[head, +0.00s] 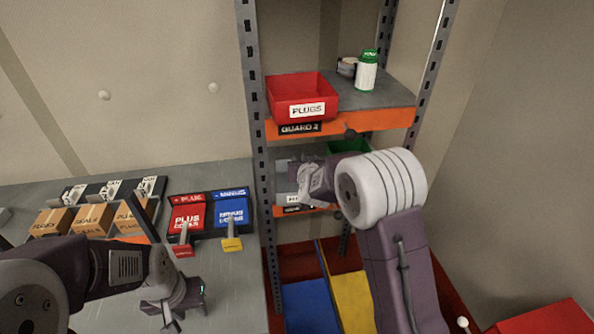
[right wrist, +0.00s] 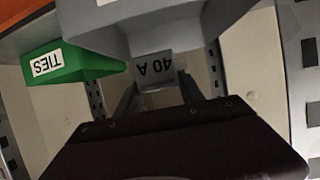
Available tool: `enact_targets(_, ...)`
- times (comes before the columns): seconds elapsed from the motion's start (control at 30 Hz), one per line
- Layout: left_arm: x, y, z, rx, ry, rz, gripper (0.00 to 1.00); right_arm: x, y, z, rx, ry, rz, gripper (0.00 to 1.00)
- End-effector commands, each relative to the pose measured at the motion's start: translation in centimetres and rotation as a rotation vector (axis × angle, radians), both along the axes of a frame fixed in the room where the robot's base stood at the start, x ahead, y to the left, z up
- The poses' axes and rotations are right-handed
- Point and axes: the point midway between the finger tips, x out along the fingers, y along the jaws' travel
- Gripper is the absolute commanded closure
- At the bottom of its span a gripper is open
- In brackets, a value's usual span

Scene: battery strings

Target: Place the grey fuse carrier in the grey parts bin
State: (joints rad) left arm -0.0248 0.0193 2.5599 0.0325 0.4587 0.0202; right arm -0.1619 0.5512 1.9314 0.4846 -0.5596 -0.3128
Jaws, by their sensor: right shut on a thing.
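My right gripper (right wrist: 158,95) is shut on the grey fuse carrier (right wrist: 153,70), whose "40 A" label reads upside down in the right wrist view. The grey parts bin (right wrist: 130,38) is right beside the carrier in that view. In the head view the grey bin (head: 282,180) sits on the middle shelf, and my right gripper (head: 308,185) is at its opening, partly hiding it and its label. I cannot tell whether the carrier touches the bin.
A green TIES bin (right wrist: 70,68) stands beside the grey bin. A red PLUGS bin (head: 302,96) and a white bottle with a green cap (head: 366,75) are on the shelf above. Red and blue switch units (head: 210,213) and cartons (head: 92,218) occupy the bench (head: 235,280).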

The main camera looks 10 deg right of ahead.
Motion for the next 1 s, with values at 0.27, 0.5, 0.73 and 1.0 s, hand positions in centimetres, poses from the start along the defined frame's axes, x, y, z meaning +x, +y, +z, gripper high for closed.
enact_targets(0.27,0.0,0.0,0.7,0.000,0.000,0.000,0.64,3.9,1.7,-2.4,-0.001,-0.001,0.000,1.00)
enact_targets(0.5,0.0,0.0,0.5,0.000,0.000,0.000,0.64,3.9,1.7,-3.7,-0.002,0.001,0.001,1.00)
enact_targets(0.73,0.0,0.0,0.4,0.000,0.000,0.000,0.64,3.9,1.7,-6.6,0.000,-0.003,0.001,1.00)
enact_targets(1.0,0.0,0.0,0.0,0.000,0.000,0.000,0.64,3.9,1.7,-6.9,0.000,-0.002,0.001,1.00)
